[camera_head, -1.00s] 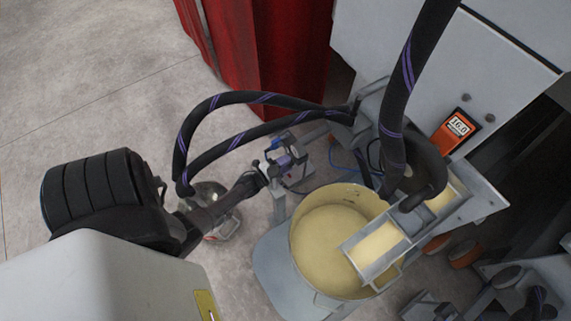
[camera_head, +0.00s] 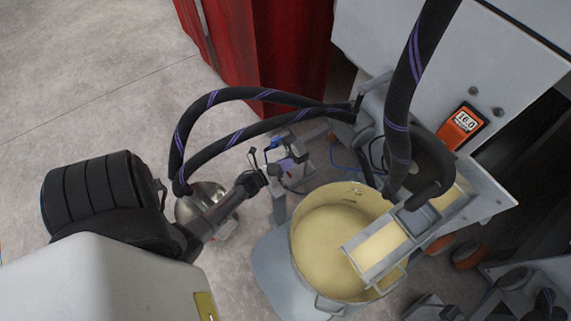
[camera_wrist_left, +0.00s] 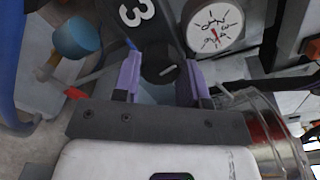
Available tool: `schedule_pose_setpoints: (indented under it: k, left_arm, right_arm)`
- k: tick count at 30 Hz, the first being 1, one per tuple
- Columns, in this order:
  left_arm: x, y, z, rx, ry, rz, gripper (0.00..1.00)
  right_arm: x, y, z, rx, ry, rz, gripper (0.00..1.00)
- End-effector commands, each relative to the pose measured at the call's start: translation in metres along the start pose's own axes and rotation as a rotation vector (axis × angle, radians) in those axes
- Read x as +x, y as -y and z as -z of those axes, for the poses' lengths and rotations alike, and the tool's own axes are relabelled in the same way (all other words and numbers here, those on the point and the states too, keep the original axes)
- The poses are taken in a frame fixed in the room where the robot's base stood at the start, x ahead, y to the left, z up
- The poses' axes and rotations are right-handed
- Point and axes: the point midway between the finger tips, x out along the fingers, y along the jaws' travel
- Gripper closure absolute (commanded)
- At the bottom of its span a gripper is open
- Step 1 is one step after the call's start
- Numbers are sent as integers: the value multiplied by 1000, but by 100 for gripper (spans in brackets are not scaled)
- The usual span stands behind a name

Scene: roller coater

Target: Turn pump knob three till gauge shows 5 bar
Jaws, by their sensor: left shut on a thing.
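Pump knob three (camera_wrist_left: 160,68) is a dark round knob with a white line on it. It sits on a black plate (camera_wrist_left: 135,35) marked with a white "3". My left gripper (camera_wrist_left: 164,80) has purple fingers, one on each side of the knob, and is shut on it. In the head view the left gripper (camera_head: 284,166) is small at the pump, beside the bucket. The white round gauge (camera_wrist_left: 213,27) is just right of the knob in the wrist view. Its needle is red and its dial looks turned; I cannot read the value for sure.
A bucket of cream liquid (camera_head: 315,215) stands right of the pump. Black hoses (camera_head: 235,98) with purple stripes arch over the pump area. An orange meter (camera_head: 463,126) reads about 16.0. A blue ball handle (camera_wrist_left: 76,38) is left of the knob in the wrist view.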

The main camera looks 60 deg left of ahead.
Motion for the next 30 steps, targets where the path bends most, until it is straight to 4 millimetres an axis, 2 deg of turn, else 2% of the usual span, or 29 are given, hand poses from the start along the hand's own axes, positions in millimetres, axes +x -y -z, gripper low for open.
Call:
schedule_pose_setpoints:
  k: [13,30]
  left_arm:
    - [0,0,0,222,0,-1,84]
    - [0,-1,0,262,0,-1,84]
  right_arm:
    - [4,-3,-2,-10,2,-8,37]
    - [5,-1,-2,-4,1,-3,37]
